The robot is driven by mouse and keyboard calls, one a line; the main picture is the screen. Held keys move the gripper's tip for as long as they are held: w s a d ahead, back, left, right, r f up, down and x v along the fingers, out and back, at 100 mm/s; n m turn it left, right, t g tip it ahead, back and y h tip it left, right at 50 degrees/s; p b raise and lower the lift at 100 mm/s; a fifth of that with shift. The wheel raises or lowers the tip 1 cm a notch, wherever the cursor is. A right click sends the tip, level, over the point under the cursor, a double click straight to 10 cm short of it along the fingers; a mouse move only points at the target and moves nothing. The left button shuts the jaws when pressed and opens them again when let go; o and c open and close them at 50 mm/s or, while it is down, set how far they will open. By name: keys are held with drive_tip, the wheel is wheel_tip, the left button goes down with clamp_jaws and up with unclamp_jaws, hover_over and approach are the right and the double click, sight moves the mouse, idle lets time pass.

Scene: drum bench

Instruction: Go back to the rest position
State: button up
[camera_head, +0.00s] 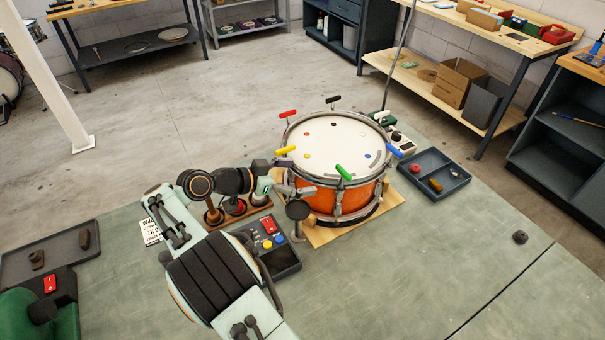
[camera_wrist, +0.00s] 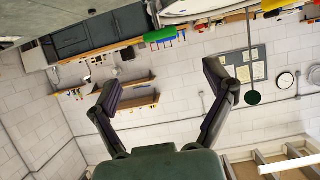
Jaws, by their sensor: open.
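The drum (camera_head: 319,195) has an orange shell and a white head, and stands on a wooden board (camera_head: 318,236) on the bench. Coloured T-handles sit around its rim, including a yellow one (camera_head: 285,150), a green one (camera_head: 343,172) and a red one (camera_head: 287,114). My gripper (camera_head: 288,180) is at the left side of the drum in the head view. In the wrist view my gripper (camera_wrist: 160,85) has its two fingers spread wide with nothing between them. Whether the fingers touch the drum cannot be told.
A control box (camera_head: 270,245) with coloured buttons lies beside my arm. A dark tray (camera_head: 450,185) with small parts is right of the drum. Another tray (camera_head: 60,250) is at far left. A small dark knob (camera_head: 520,237) lies on the otherwise clear right bench.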

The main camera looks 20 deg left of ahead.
drive_tip(key=shift+d, duration=0.15)
drive_tip(key=w+d+r+m+g, duration=0.2)
drive_tip(key=d+r+m, duration=0.1)
drive_tip(key=d+r, duration=0.55)
drive_tip(key=w+d+r+m+g, duration=0.1)
drive_tip(key=d+r+m, duration=0.3)
drive_tip(key=d, duration=0.8)
drive_tip(key=s+d+r+n+y, duration=0.1)
drive_tip(key=s+d+r, duration=0.1)
drive_tip(key=d, duration=0.3)
drive_tip(key=s+d+r+n+y, duration=0.1)
drive_tip(key=s+d+r, duration=0.15)
drive_tip(key=d, duration=0.25)
drive_tip(key=s+d+f+n+g+y, duration=0.1)
drive_tip(key=s+d+f+n+y, duration=0.15)
drive_tip(key=s, duration=0.65)
drive_tip(key=s+a+f+n+g+y, duration=0.2)
drive_tip(key=s+a+f+n, duration=0.4)
drive_tip(key=s, duration=0.3)
drive_tip(key=s+a+f+n+g+y, duration=0.3)
drive_tip(key=s+a+f+n, duration=0.2)
drive_tip(key=s, duration=0.4)
wheel_tip(320, 180, down, 3)
drive_tip(key=shift+s+a+r+n+g+y, duration=0.2)
drive_tip(key=shift+s+a+n+g+y, duration=0.15)
drive_tip(key=shift+n, duration=0.5)
